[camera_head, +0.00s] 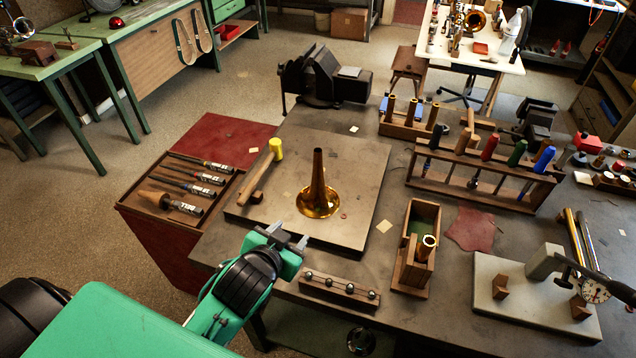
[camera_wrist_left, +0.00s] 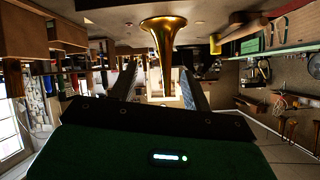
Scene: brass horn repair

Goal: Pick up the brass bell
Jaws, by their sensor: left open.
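The brass bell (camera_head: 318,199) stands upright on its flared rim on a grey square plate (camera_head: 352,222) on the workbench, its narrow tube pointing up. My left gripper (camera_head: 289,237) is open and empty, in front of the bell and a little to its left, apart from it in the head view. In the left wrist view the picture is upside down; the bell (camera_wrist_left: 164,45) shows straight ahead, with its tube lying visually between the two open fingers (camera_wrist_left: 158,88). I cannot tell the exact gap there. My right gripper is not in view.
A yellow-headed mallet (camera_head: 265,170) lies left of the bell on the plate. A tray of tools (camera_head: 182,186) is further left. A wooden strip with several balls (camera_head: 340,289) and a wooden box (camera_head: 413,250) stand right of my gripper. A vise (camera_head: 322,80) is behind.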

